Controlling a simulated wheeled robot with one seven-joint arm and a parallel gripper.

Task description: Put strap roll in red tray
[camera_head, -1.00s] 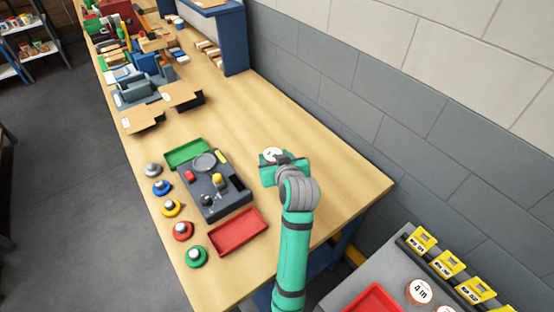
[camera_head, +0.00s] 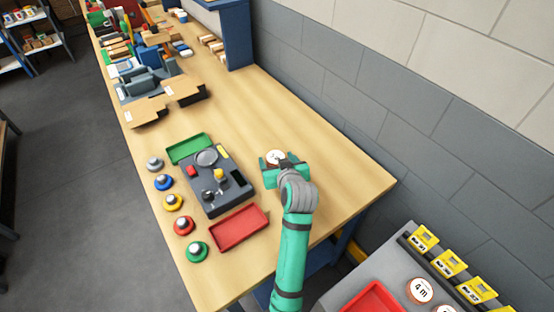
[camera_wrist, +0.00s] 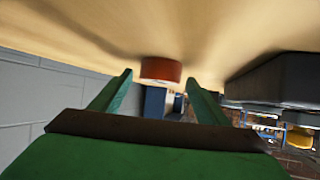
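The strap roll (camera_head: 274,155) is a short disc with a white top, standing on the bare bench top to the right of the grey device. The wrist view shows its orange-red side (camera_wrist: 161,71) between and just beyond the fingertips. My gripper (camera_head: 276,162) is open, low over the bench, with one finger towards each side of the roll. In the wrist view the gripper (camera_wrist: 158,80) shows gaps between both fingers and the roll. The red tray (camera_head: 240,228) lies empty near the bench's front, left of my arm.
A grey device (camera_head: 224,200) with knobs stands beside the red tray, with a green tray (camera_head: 190,148) behind it. Several coloured buttons line the left edge. Another red tray (camera_head: 372,300) sits on a grey side surface at lower right. Bench behind the roll is clear.

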